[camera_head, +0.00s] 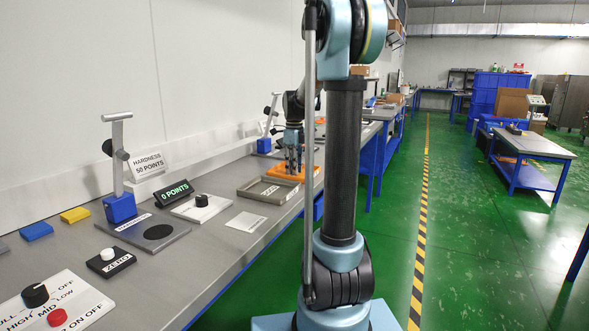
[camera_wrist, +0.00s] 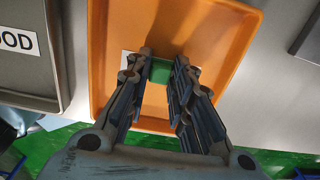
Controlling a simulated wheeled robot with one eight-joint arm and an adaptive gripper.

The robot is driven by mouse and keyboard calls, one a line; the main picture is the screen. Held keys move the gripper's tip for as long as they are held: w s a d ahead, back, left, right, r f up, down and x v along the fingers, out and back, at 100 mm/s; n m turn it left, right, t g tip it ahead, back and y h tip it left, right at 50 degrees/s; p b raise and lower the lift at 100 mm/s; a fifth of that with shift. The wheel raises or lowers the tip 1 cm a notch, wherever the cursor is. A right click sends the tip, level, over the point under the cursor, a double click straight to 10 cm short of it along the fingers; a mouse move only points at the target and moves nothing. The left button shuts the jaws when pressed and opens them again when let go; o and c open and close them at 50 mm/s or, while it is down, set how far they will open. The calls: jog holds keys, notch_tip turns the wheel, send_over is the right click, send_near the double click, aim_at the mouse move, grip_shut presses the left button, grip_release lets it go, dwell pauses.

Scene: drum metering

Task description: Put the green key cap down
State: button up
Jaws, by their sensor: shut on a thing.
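The green key cap (camera_wrist: 160,71) is between the fingertips of my gripper (camera_wrist: 163,64) in the wrist view, and the gripper is shut on it. The cap is over the orange tray (camera_wrist: 245,60), in front of a white label that it and the fingers partly cover. I cannot tell whether the cap touches the tray floor. In the head view my gripper (camera_head: 292,158) points down at the orange tray (camera_head: 308,176) along the bench, and the cap cannot be made out there.
A grey tray (camera_wrist: 60,90) with a label ending in "OOD" lies left of the orange tray; it also shows in the head view (camera_head: 246,194). Nearer are a "0 POINTS" display (camera_head: 172,192), a hardness stand (camera_head: 121,208), a ZERO button (camera_head: 108,255) and a knob panel (camera_head: 80,296).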

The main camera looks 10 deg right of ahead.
jog(key=o, duration=0.7)
jog(key=shift+o, duration=0.2)
notch_tip(320, 180, up, 12)
dwell(0.3)
